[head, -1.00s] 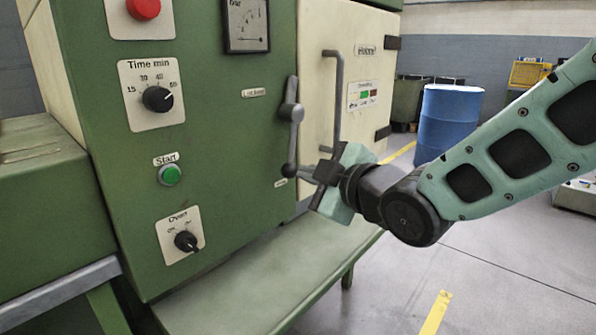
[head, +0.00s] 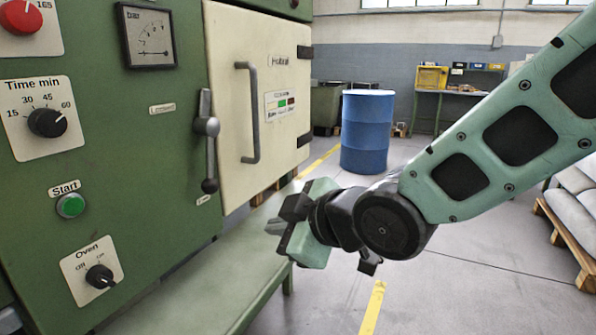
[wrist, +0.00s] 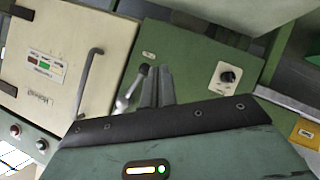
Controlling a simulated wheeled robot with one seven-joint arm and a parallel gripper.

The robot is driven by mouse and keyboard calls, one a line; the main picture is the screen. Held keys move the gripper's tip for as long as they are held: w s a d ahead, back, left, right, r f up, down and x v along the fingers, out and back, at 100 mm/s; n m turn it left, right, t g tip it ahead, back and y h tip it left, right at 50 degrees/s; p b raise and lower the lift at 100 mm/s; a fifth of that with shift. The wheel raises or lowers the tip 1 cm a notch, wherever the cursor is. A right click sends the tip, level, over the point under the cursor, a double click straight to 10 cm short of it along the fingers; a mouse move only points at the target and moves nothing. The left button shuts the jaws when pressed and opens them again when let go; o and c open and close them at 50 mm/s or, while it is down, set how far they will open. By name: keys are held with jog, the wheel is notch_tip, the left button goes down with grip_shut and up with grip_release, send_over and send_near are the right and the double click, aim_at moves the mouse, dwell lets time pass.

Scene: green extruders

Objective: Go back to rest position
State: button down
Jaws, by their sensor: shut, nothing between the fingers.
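My gripper (head: 277,226) is in front of the lower right of the green machine (head: 150,200), below the lever and apart from the panel in the head view. In the wrist view my gripper (wrist: 157,72) shows its two fingers together, shut with nothing between them. The black lever (head: 208,150) hangs down beside the cream door (head: 235,110). It also shows in the wrist view as a lever (wrist: 128,90) with a dark knob, just left of the fingers. The door is shut.
A green ledge (head: 200,285) runs below the machine panel. A blue barrel (head: 367,130) stands on the floor behind my arm. A pallet with sacks (head: 575,205) is at the right. Open grey floor (head: 470,290) lies at the lower right.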

jog(key=s+d+f+m+g+h, duration=0.4)
jog(key=s+d+m, duration=0.1)
jog(key=s+d, duration=0.5)
jog(key=s+d+f+m+g+h, duration=0.4)
jog(key=s+d+f+m+h, duration=0.1)
jog(key=s+d, duration=0.5)
notch_tip(320, 180, up, 20)
jog(key=p, duration=1.9)
jog(key=shift+w+p, duration=0.15)
jog(key=shift+p, duration=0.2)
jog(key=shift+a, duration=0.1)
